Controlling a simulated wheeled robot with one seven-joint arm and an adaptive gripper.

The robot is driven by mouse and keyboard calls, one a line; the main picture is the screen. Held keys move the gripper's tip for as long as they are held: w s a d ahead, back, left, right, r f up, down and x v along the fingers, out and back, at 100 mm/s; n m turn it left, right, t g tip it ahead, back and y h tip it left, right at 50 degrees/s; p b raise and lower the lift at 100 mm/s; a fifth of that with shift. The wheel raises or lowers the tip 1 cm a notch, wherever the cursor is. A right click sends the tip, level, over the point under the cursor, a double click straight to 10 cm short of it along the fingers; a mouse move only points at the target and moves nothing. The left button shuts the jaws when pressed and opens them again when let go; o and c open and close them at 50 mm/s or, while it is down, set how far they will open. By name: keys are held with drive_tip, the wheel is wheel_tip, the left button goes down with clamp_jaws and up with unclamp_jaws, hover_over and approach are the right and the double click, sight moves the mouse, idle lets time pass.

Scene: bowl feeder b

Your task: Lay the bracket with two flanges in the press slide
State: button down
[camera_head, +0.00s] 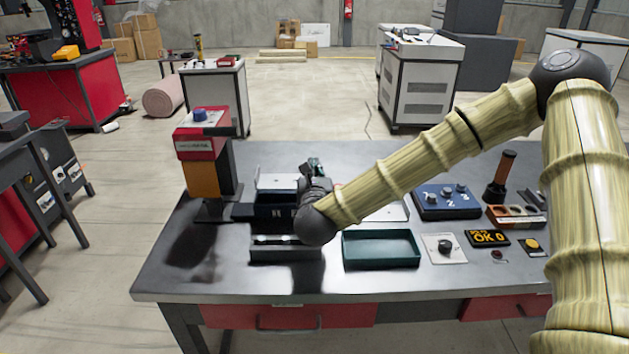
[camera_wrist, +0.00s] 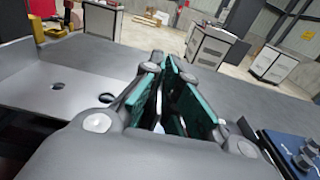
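My gripper (camera_head: 316,165) is over the back middle of the workbench, just right of a pale plate. In the wrist view its two teal-padded fingers (camera_wrist: 166,66) stand close together, with a narrow gap. A pale and dark sliver shows between the pads; I cannot tell whether it is a held part or background. I cannot make out the two-flange bracket for certain. The red and orange press (camera_head: 201,160) stands at the bench's left. A grey slotted block (camera_head: 285,255), possibly the slide, lies near the front. A dark blue bin (camera_head: 270,212) is behind it, partly hidden by my arm.
An empty green tray (camera_head: 381,262) lies right of the grey block. A blue knob panel (camera_head: 446,202), an OK display (camera_head: 487,238) and an upright dark tool with an orange-brown handle (camera_head: 503,175) are farther right. A pale plate with holes (camera_wrist: 75,100) lies left of my fingers.

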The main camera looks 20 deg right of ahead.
drive_tip(key=shift+f+p, duration=0.3)
drive_tip(key=shift+f, duration=1.45)
drive_tip(key=shift+f+b, duration=0.3)
drive_tip(key=shift+b, duration=0.1)
drive_tip(key=shift+f+b, duration=0.3)
drive_tip(key=shift+b, duration=0.15)
drive_tip(key=c, duration=1.6)
unclamp_jaws()
drive_tip(key=shift+c, duration=0.2)
drive_tip(key=shift+r, duration=0.1)
